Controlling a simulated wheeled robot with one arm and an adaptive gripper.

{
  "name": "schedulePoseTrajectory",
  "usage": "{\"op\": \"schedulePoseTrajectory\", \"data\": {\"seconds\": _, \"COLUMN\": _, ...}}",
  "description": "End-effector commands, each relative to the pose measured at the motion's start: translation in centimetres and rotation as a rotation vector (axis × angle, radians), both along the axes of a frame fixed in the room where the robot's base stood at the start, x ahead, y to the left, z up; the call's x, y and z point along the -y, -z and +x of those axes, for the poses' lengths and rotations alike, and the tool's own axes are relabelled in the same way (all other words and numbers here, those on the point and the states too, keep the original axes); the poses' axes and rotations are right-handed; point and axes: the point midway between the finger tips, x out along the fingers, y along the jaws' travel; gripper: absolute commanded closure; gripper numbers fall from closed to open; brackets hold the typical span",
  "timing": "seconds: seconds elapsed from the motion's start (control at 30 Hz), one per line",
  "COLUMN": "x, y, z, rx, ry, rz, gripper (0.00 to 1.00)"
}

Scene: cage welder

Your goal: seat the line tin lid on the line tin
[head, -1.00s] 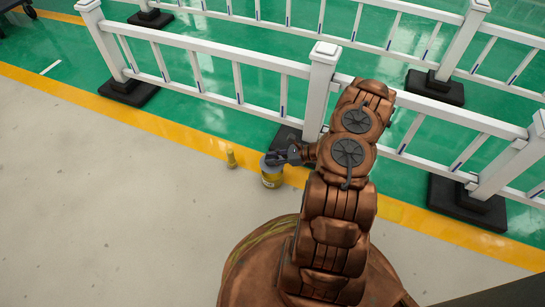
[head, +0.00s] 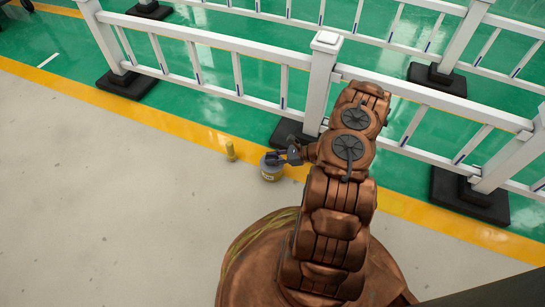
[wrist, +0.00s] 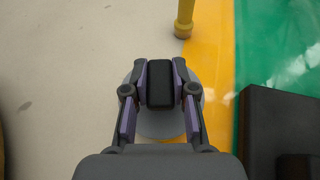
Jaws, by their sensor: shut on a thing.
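My gripper (head: 274,159) is shut on the dark block-like knob (wrist: 160,84) of the line tin lid. In the wrist view the grey round lid (wrist: 158,126) spreads out beneath the fingers, and my gripper (wrist: 160,88) has one finger on each side of the knob. In the head view the line tin (head: 270,176), grey with a yellow band, stands on the floor directly under my gripper. The lid lies at or just above its top; I cannot tell whether they touch. The lid hides the tin in the wrist view.
A short yellow post (head: 230,151) stands left of the tin; it also shows in the wrist view (wrist: 184,22). The grey floor on the left is clear.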

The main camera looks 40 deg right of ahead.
Motion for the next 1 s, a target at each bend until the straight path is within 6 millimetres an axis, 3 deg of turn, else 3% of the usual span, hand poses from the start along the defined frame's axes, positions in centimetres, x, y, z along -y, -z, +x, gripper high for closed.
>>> {"op": "schedulePoseTrajectory", "data": {"seconds": 0.67, "x": -0.02, "y": 0.41, "z": 0.02, "rx": 0.0, "ry": -0.001, "rz": 0.0, "gripper": 1.0}}
{"op": "schedulePoseTrajectory", "data": {"seconds": 0.7, "x": -0.02, "y": 0.45, "z": 0.02, "rx": 0.0, "ry": -0.001, "rz": 0.0, "gripper": 0.73}}
{"op": "schedulePoseTrajectory", "data": {"seconds": 1.0, "x": 0.0, "y": 0.43, "z": 0.01, "rx": 0.001, "ry": 0.0, "rz": -0.001, "gripper": 0.45}}
